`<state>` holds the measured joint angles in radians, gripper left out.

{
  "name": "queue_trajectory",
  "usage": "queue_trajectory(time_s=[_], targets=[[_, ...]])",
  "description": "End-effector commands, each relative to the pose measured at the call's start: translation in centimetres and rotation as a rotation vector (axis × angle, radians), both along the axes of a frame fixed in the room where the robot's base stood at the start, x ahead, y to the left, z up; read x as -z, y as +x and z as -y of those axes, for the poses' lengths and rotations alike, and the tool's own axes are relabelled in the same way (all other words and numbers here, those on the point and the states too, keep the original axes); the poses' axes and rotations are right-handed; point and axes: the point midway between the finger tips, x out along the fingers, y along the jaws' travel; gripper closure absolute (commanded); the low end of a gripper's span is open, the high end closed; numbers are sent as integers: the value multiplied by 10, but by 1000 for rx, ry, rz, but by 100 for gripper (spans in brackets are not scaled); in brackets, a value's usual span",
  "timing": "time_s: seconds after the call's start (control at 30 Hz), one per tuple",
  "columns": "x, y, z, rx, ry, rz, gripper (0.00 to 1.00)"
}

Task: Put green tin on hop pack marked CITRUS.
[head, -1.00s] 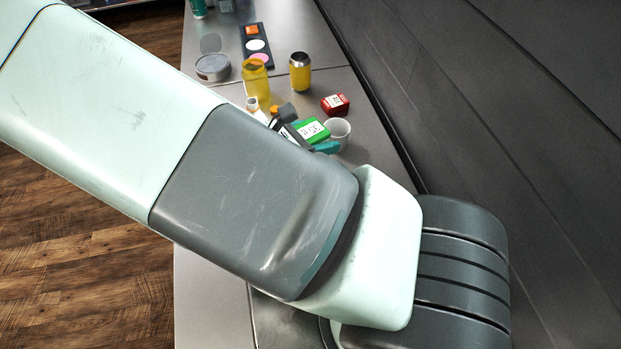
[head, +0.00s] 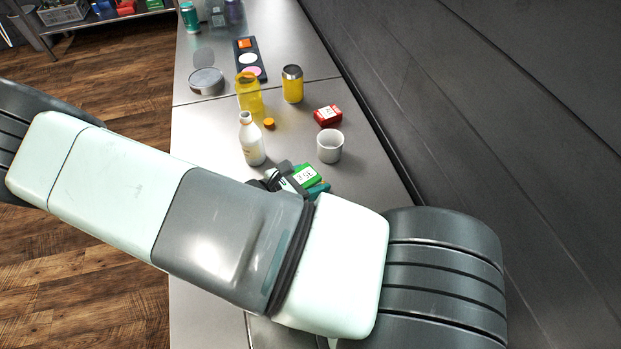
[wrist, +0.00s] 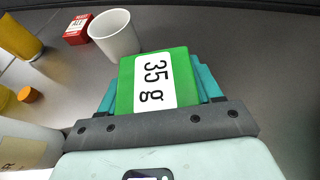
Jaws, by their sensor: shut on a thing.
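The green tin (head: 304,176) has a white label. In the wrist view the green tin (wrist: 126,84) reads "35 g". My gripper (wrist: 157,86) is shut on it, with a teal finger along each side. In the head view my gripper (head: 300,180) is partly hidden behind my arm and holds the tin over the counter. I cannot make out a pack with the word CITRUS in either view.
Near the tin stand a white cup (head: 330,147), a white bottle (head: 251,142), an orange cap (head: 269,123) and a red labelled box (head: 327,115). Farther back are a yellow jar (head: 249,95), a yellow can (head: 292,87), a round tin (head: 206,82) and a dark strip (head: 241,60).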

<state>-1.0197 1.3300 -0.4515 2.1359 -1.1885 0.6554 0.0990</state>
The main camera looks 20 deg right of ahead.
Motion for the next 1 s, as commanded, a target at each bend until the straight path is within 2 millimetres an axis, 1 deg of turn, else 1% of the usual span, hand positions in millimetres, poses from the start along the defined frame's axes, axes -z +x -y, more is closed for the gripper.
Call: queue_trajectory(time_s=[0.17,0.2,0.33,0.57,0.7,0.77,0.87,1.0], targets=[[3,0,0,0,-1,0,70],[3,0,0,0,-1,0,32],[2,0,0,0,-1,0,12],[2,0,0,0,-1,0,11],[-2,0,-2,-1,0,0,11],[-4,-3,-8,-2,0,1,11],[-11,-9,-23,-2,3,1,11],[-23,-20,-50,-2,4,1,11]])
